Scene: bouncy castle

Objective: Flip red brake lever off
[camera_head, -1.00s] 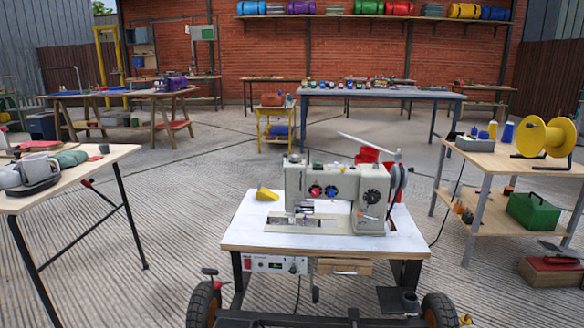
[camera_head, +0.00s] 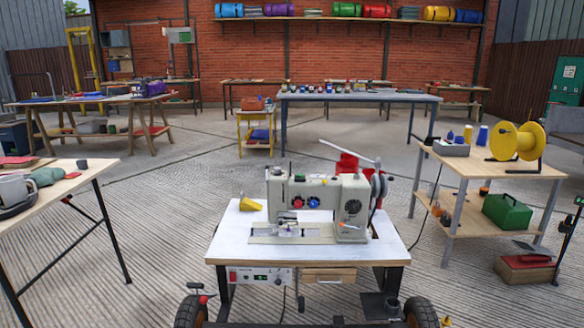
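A small red lever (camera_head: 196,286) sits at the front left of the wheeled sewing cart, just above the left wheel (camera_head: 190,312). It is small in the picture, and I cannot tell its exact position or setting. The cart's white top (camera_head: 228,240) carries a pale sewing machine (camera_head: 352,208) with red and blue dials. A control box (camera_head: 260,277) with a red switch hangs under the front edge of the top. My gripper is not in view.
A wooden table (camera_head: 95,172) with cups stands at the left. A workbench (camera_head: 468,168) with a yellow reel (camera_head: 515,142) and a green toolbox (camera_head: 507,213) stands at the right. Open paved floor lies between the left table and the cart.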

